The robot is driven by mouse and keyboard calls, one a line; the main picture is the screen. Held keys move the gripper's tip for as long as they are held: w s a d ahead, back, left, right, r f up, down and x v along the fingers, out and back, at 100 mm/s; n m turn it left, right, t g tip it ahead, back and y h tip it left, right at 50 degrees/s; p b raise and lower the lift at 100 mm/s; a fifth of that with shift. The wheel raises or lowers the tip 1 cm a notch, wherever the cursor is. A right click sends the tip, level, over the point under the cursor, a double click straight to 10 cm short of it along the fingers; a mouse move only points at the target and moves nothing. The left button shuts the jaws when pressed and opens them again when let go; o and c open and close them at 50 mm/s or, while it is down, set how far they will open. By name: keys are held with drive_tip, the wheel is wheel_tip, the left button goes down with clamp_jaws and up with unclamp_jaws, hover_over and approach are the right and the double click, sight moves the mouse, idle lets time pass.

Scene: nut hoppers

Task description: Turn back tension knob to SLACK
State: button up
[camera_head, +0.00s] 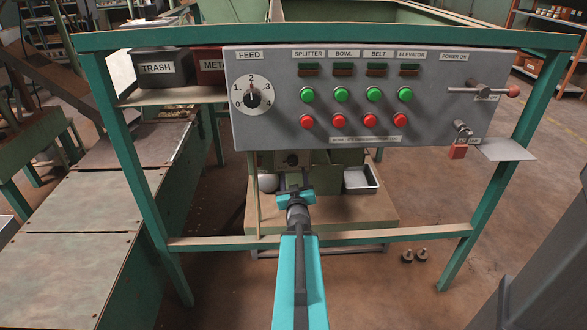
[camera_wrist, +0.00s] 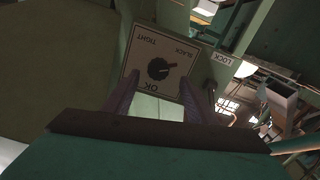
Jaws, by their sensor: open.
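The tension knob (camera_wrist: 159,69) is a small round black knob on a pale square plate (camera_wrist: 134,60). The plate appears upside down in the wrist view, with the words TIGHT, SLACK and OK. A small reddish mark shows on the knob's right side; which word it points to is hard to tell. My gripper (camera_wrist: 158,80) is open and empty, its two dark fingers either side of the lower part of the plate. I cannot tell whether they touch it.
The grey control panel (camera_head: 440,125) hangs above my arm, with a FEED dial (camera_head: 251,98) and several green and red buttons. A metal tray (camera_head: 361,180) stands right of my gripper.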

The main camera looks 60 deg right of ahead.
sight(293, 164)
drive_tip(key=shift+b+x, duration=1)
drive_tip(key=shift+b, duration=3.25)
drive_tip(key=shift+b+x, duration=0.3)
drive_tip(key=shift+x, duration=2.4)
drive_tip(key=c, duration=1.1)
drive_tip(key=shift+o, duration=0.2)
drive_tip(key=shift+n, duration=0.4)
drive_tip(key=o, duration=1.1)
drive_tip(key=shift+c, duration=0.2)
